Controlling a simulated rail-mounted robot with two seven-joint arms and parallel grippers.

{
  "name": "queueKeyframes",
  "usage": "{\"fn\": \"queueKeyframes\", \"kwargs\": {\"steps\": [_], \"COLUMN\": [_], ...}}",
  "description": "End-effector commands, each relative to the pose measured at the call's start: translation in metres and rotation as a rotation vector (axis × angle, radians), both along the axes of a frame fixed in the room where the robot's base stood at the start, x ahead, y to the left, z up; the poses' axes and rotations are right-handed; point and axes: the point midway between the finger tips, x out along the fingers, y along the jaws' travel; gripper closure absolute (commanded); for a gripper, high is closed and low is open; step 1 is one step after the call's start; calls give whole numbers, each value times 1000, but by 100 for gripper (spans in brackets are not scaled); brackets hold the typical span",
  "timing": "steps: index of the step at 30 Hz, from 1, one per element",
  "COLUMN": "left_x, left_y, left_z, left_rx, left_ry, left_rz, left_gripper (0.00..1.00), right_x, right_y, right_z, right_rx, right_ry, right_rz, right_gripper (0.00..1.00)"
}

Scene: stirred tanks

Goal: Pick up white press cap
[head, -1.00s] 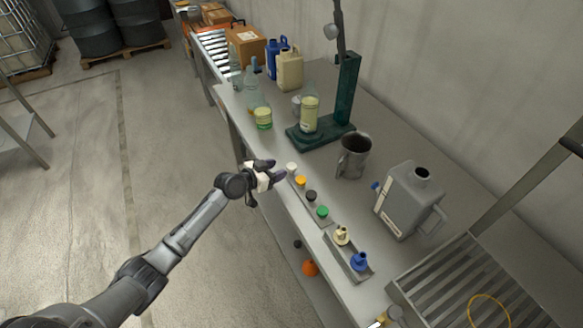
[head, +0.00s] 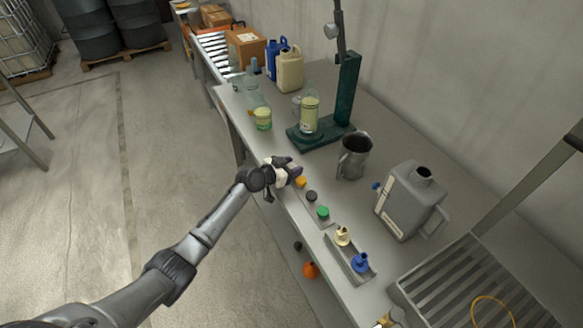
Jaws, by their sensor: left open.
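My left gripper (head: 292,170) reaches in from the left over the front edge of the bench, at the far end of the cap tray (head: 318,217). It is open, though the gap between its fingers is hard to make out. The white press cap is not visible now; the gripper covers the spot at the far end of the row where it stood. Whether the fingers touch it, I cannot tell. An orange cap (head: 301,182), a black cap (head: 311,196) and a green cap (head: 323,212) stand in the row nearer to me.
A second tray (head: 345,261) holds a cream cap (head: 342,236) and a blue cap (head: 360,262). A metal jug (head: 354,158), a grey canister (head: 408,203) and a green stand (head: 347,95) are behind. Bottles (head: 263,118) stand farther along the bench.

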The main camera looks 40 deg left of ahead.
Motion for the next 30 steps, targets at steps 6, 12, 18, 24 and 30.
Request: {"fn": "queueKeyframes", "kwargs": {"steps": [6, 12, 18, 24, 30], "left_x": [0, 0, 0, 0, 0], "left_y": [0, 0, 0, 0, 1], "left_z": [0, 0, 0, 10, 36], "left_rx": [0, 0, 0, 2, 2], "left_ry": [0, 0, 0, -1, -3], "left_rz": [0, 0, 0, -1, -1], "left_gripper": [66, 84, 85, 85, 85], "right_x": [0, 0, 0, 0, 0], "right_y": [0, -1, -3, -3, -3], "right_z": [0, 0, 0, 3, 12], "right_rx": [0, -3, -9, -10, -9], "right_ry": [0, 0, 0, 0, 0], "right_rz": [0, 2, 6, 7, 7], "right_gripper": [0, 0, 0, 0, 0]}}
